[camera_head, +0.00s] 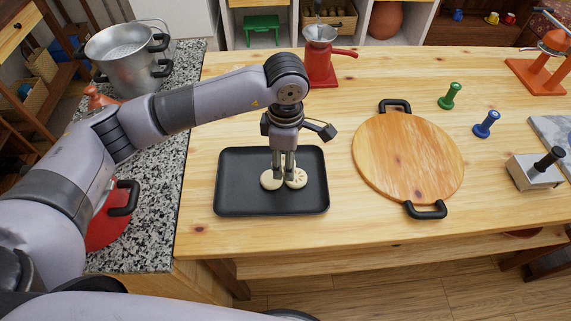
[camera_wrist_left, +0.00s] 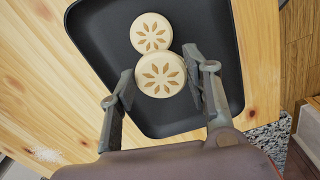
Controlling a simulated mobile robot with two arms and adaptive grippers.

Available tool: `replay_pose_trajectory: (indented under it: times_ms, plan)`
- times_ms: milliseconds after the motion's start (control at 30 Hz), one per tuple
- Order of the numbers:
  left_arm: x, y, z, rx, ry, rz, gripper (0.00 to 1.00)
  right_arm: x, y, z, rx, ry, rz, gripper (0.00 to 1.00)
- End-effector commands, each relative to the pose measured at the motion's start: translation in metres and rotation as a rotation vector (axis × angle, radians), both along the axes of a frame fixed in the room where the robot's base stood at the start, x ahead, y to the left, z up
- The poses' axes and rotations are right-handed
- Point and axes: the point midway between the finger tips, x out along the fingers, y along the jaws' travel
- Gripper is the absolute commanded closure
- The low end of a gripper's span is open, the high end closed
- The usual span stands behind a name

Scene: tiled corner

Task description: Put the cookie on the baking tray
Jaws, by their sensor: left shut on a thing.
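The baking tray (camera_head: 235,195) is a dark rectangular tray lying on the wooden worktop. Two round pale cookies with petal-shaped marks are over it, a left one (camera_head: 269,180) and a right one (camera_head: 298,180). My left gripper (camera_head: 283,175) points down over the tray and partly hides both. In the left wrist view its fingers (camera_wrist_left: 162,77) are on either side of the nearer cookie (camera_wrist_left: 160,75), shut on it. The farther cookie (camera_wrist_left: 150,32) is partly overlapped by it. I cannot tell whether the held cookie touches the tray. My right gripper is out of view.
A round wooden board (camera_head: 408,155) with black handles lies right of the tray. A red grinder (camera_head: 320,65) stands behind it. The worktop in front of the tray is clear.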

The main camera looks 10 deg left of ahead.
Motion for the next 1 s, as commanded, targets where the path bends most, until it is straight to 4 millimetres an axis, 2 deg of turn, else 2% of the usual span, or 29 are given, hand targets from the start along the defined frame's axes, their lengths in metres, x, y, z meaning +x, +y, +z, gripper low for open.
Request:
replay_pose_trajectory:
  times_ms: [233, 867, 900, 1000]
  plan:
    - [-0.001, 0.000, -0.033, 0.002, 0.003, 0.000, 0.77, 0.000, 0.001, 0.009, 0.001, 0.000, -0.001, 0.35]
    - [0.000, 0.000, -0.045, 0.001, 0.001, 0.000, 0.77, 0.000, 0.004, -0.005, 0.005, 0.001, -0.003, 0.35]
    - [0.000, 0.000, -0.043, 0.001, 0.001, 0.000, 0.53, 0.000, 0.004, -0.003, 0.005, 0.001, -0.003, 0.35]
    - [0.000, 0.000, -0.042, 0.001, 0.001, 0.000, 0.46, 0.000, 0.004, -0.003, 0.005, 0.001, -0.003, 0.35]
